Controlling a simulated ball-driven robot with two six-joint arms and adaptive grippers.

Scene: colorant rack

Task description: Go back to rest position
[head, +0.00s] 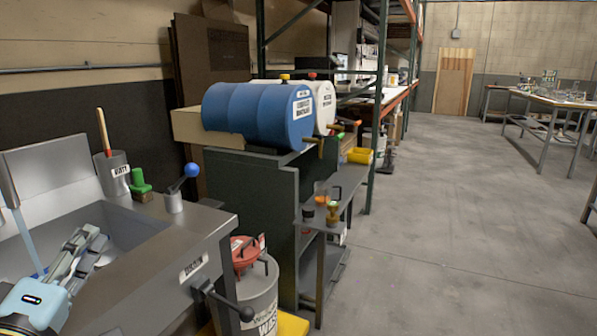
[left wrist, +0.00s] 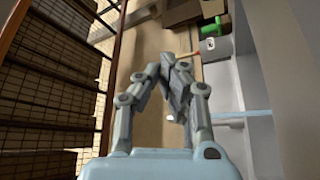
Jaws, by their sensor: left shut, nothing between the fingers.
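My left gripper (head: 90,238) is at the lower left of the head view, over the grey sink basin (head: 128,226). It is shut and holds nothing. In the left wrist view its jointed fingers (left wrist: 178,72) meet at the tips, with nothing between them. A pale blue stream (head: 24,240) runs down beside it on the left, and it also shows in the left wrist view (left wrist: 240,118). My right gripper is in neither view.
A labelled cup with a wooden handle (head: 113,172), a green-topped brush (head: 140,184) and a blue-knobbed lever (head: 182,180) stand along the sink's rim. A waste can (head: 258,295) and a blue drum (head: 255,112) are further right. Open floor (head: 470,220) lies at right.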

